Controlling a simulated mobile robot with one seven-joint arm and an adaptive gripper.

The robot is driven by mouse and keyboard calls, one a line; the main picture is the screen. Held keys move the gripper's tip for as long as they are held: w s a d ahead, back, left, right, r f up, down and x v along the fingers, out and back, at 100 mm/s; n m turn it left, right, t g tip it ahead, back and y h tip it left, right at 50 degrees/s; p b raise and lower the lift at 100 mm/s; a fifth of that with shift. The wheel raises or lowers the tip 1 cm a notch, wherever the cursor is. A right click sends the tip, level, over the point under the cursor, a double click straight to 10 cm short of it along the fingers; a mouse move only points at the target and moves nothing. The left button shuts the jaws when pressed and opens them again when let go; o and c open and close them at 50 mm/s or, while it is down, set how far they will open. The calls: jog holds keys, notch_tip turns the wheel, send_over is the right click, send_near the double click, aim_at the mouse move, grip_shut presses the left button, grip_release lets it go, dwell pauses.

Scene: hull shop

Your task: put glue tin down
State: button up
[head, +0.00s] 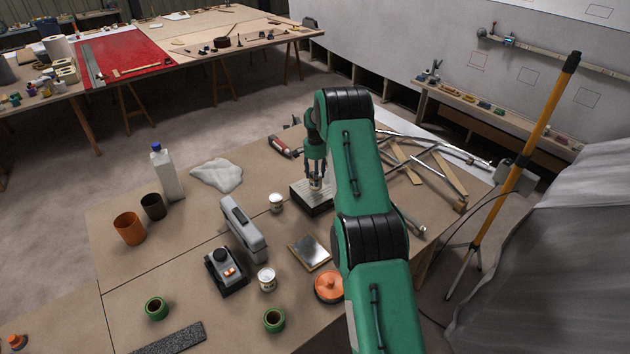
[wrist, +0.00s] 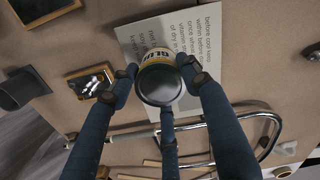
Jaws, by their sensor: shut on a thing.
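My gripper (head: 315,177) is shut on the glue tin (wrist: 158,77), a small pale tin with a yellowish band and "GLUE" lettering. In the wrist view the gripper's (wrist: 160,70) dark fingers close around the tin's sides. In the head view the tin is mostly hidden between the fingers. Directly below it is a dark block (head: 313,208) with a grey top. In the wrist view a pale surface with printed text (wrist: 196,40) lies under the tin. I cannot tell whether the tin touches it.
Two other pale tins (head: 276,203) (head: 266,279) stand on the brown table (head: 120,275). A grey case (head: 243,228), a framed plate (head: 309,251) and an orange round thing (head: 328,286) are nearby. Metal tubing (head: 405,215) lies right of the block.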

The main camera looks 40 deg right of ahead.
jog(key=shift+w+d, duration=0.4)
jog(key=shift+w, duration=0.35)
jog(key=shift+f, duration=0.1)
jog(key=shift+f, duration=1.65)
jog(key=shift+f, duration=0.15)
jog(key=o, duration=1.4)
jog(key=shift+s, duration=0.1)
jog(key=shift+r, duration=6.15)
